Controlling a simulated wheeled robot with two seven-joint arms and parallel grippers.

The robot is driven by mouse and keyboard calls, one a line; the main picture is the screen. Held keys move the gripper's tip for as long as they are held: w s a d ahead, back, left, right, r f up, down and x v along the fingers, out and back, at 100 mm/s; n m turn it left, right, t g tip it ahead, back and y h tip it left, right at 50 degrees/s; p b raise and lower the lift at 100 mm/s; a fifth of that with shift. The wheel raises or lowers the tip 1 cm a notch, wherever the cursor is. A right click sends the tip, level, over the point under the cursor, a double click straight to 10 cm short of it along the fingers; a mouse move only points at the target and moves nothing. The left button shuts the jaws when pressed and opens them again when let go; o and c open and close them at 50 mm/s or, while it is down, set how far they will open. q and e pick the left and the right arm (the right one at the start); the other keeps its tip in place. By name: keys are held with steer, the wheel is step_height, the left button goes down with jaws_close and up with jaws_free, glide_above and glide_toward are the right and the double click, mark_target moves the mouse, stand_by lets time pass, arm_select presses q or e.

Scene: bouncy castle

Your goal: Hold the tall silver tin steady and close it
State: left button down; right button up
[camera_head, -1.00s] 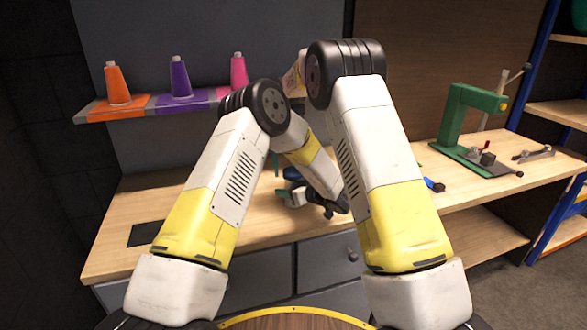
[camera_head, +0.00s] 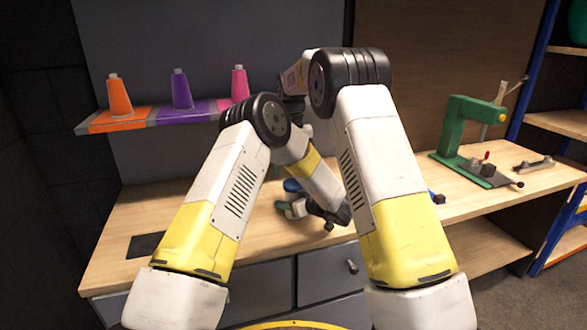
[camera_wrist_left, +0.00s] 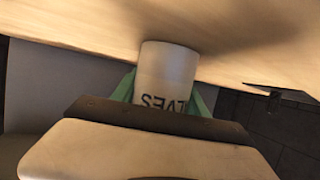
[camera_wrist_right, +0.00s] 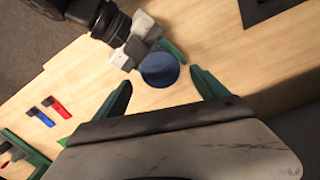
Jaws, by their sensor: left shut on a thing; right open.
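The tin (camera_wrist_left: 166,72) shows in the left wrist view as a pale cylinder with dark, upside-down lettering. My left gripper (camera_wrist_left: 161,92) is shut around its side with green fingers. In the head view, my left gripper (camera_head: 296,208) is low over the bench beside a blue top (camera_head: 291,186). The right wrist view shows this top as a blue disc (camera_wrist_right: 160,70); I cannot tell whether it is a seated lid. My right gripper (camera_wrist_right: 165,90) is open and empty, the disc showing between and beyond its fingertips. In the head view the arms mostly hide my right gripper.
The wooden bench (camera_head: 150,215) has a dark flat pad (camera_head: 146,244) at left. A green press (camera_head: 458,130) stands at right. A red piece (camera_wrist_right: 58,107) and a blue piece (camera_wrist_right: 40,117) lie on the bench. A shelf (camera_head: 142,121) behind holds orange, purple and pink cones.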

mark_target(294, 183)
arm_select(q)
steer(key=shift+s+f, duration=0.1)
arm_select(e)
steer(key=n, duration=0.1)
steer(key=r+n, duration=0.1)
steer(key=n, duration=0.1)
steer(key=shift+w+r, duration=0.1)
steer(key=shift+r, duration=0.2)
step_height(294, 183, up, 2)
steer(key=n, duration=0.4)
steer(key=shift+f, duration=4.05)
